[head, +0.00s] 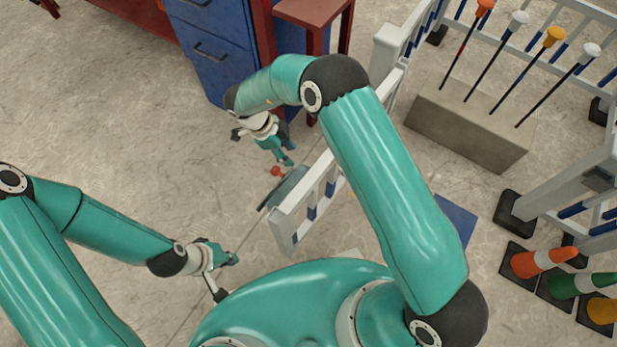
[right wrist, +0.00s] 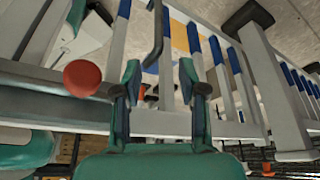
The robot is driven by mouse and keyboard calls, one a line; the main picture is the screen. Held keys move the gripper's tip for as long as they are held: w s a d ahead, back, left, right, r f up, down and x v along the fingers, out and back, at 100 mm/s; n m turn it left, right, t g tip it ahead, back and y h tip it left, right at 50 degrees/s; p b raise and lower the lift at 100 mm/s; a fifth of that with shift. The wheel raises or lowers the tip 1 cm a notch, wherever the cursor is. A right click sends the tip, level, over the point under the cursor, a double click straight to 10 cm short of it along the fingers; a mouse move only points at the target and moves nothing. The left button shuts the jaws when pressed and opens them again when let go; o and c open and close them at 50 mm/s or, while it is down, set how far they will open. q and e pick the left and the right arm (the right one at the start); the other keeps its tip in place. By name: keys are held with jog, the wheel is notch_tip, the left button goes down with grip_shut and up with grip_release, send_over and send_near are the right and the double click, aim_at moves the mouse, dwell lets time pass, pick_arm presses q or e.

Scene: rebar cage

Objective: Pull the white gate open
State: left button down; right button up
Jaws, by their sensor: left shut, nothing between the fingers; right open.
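The white gate (head: 312,200), with blue-banded bars, runs from the middle of the head view up toward the back right. It also fills much of the right wrist view, where its rail (right wrist: 160,122) crosses behind my fingers. A red knob (head: 276,171) sits by the gate's near end and shows left of my fingers in the right wrist view (right wrist: 82,78). A dark bent bar (right wrist: 157,35) lies ahead between my fingertips. My right gripper (head: 287,162) is open and empty, close to the knob. My left gripper (head: 236,258) is shut and empty, left of the gate.
A concrete block (head: 470,130) with several capped rods stands behind the fence at right. Traffic cones (head: 545,260) stand at lower right. A blue drawer cabinet (head: 212,50) and a red table (head: 310,12) are at the back. The floor at left is clear.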

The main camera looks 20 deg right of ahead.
jog(key=b+x, duration=0.4)
jog(key=x, duration=1.1)
jog(key=shift+d+f, duration=0.1)
jog(key=shift+d, duration=0.05)
grip_shut()
